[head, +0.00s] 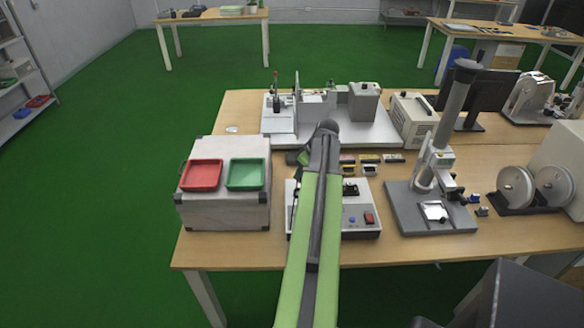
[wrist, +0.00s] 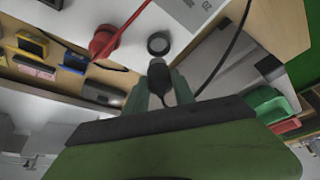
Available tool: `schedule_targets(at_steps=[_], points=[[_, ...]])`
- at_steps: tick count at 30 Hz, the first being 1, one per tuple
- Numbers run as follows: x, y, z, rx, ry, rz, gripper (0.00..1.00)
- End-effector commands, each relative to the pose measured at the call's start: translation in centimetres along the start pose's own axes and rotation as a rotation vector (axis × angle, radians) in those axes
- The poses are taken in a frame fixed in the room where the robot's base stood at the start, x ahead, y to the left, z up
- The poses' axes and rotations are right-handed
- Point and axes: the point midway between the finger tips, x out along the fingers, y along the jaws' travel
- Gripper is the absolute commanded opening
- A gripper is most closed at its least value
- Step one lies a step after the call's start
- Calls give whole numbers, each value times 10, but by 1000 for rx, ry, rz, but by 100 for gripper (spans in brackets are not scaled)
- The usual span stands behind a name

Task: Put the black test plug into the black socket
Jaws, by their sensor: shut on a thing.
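My gripper (wrist: 158,85) is shut on the black test plug (wrist: 157,67), whose black cable curves off to the upper right in the wrist view. The black socket (wrist: 158,43) is a dark round ring on the white panel of the test box (wrist: 140,22). The plug's tip points toward the socket and appears a little short of it; the exact gap is hard to judge. A red plug or lead (wrist: 105,42) stands on the panel left of the socket. In the head view the test box (head: 352,226) is partly covered by my arm, which hides gripper, plug and socket.
A red tray (head: 201,175) and a green tray (head: 246,174) sit on a grey case (head: 225,212) left of the test box. Several small coloured blocks (head: 368,159) lie behind it. A stand with a column (head: 440,140) is to the right.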

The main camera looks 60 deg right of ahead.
Motion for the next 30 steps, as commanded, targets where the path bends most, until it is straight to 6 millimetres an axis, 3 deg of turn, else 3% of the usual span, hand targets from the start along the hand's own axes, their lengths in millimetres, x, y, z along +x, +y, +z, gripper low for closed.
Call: schedule_targets(at_steps=[16, 30], points=[[55, -13, 9, -23, 0, -10, 0], [59, -15, 9, -26, 0, -11, 0]])
